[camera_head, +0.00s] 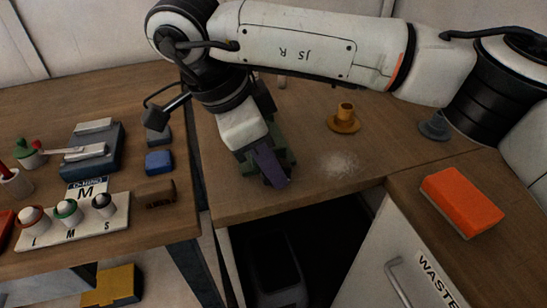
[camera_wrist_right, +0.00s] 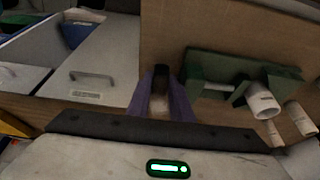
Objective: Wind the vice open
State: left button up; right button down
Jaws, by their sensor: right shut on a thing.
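The green vice (camera_head: 284,157) stands near the front edge of the wooden bench, partly hidden under my right arm and gripper in the head view. In the right wrist view its green body (camera_wrist_right: 215,66) lies right of the fingers, with a bar between its jaws. My right gripper (camera_head: 272,168) points down at the front of the vice, its purple fingers close together. In the wrist view its fingers (camera_wrist_right: 161,95) are shut on a dark upright piece, which looks like the vice's handle (camera_wrist_right: 161,72). My left gripper is out of view.
A brass stand (camera_head: 344,121) and a grey one (camera_head: 435,126) stand on the bench to the right. An orange-red block (camera_head: 462,202) lies on the waste cabinet's top. Left is a table with a white rack (camera_head: 78,227) and a blue block (camera_head: 159,162). A dark bin (camera_head: 275,270) stands below.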

jog(key=c, duration=1.9)
grip_release()
jog(key=shift+o, duration=0.2)
jog(key=p+v, duration=0.1)
jog(key=v, duration=0.9)
jog(key=shift+r, duration=0.2)
jog(key=shift+s+a, duration=0.1)
jog(key=shift+s, duration=0.05)
